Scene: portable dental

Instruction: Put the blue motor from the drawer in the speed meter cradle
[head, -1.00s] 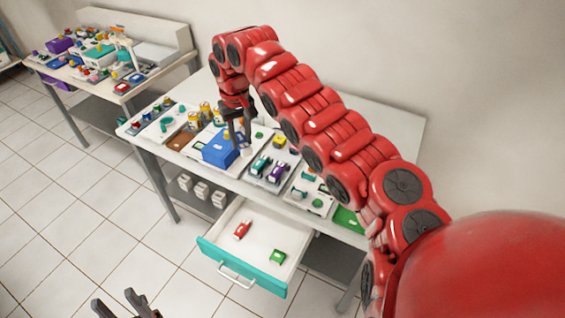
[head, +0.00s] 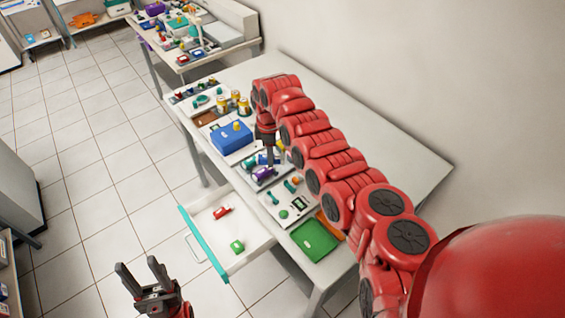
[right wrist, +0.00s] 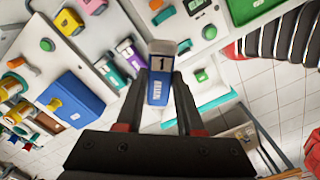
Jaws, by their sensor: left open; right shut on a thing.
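My right gripper (head: 268,156) is over the table, just right of the blue box. In the right wrist view it is shut on the blue motor (right wrist: 158,88), which has a grey end marked "1". The motor is hard to make out in the head view. A white board holds a small device with a green display (head: 298,203), perhaps the speed meter; I cannot single out its cradle. The open drawer (head: 252,243) holds a red motor (head: 222,212) and a green one (head: 237,246). My left gripper (head: 139,266) is open and empty, above the floor.
On the table are a blue box (head: 231,138), yellow cans (head: 243,106), a purple motor (head: 264,173), and a green tray (head: 315,240). Another cluttered table (head: 185,65) stands behind. The table's back strip is bare. The drawer juts out over the floor in front.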

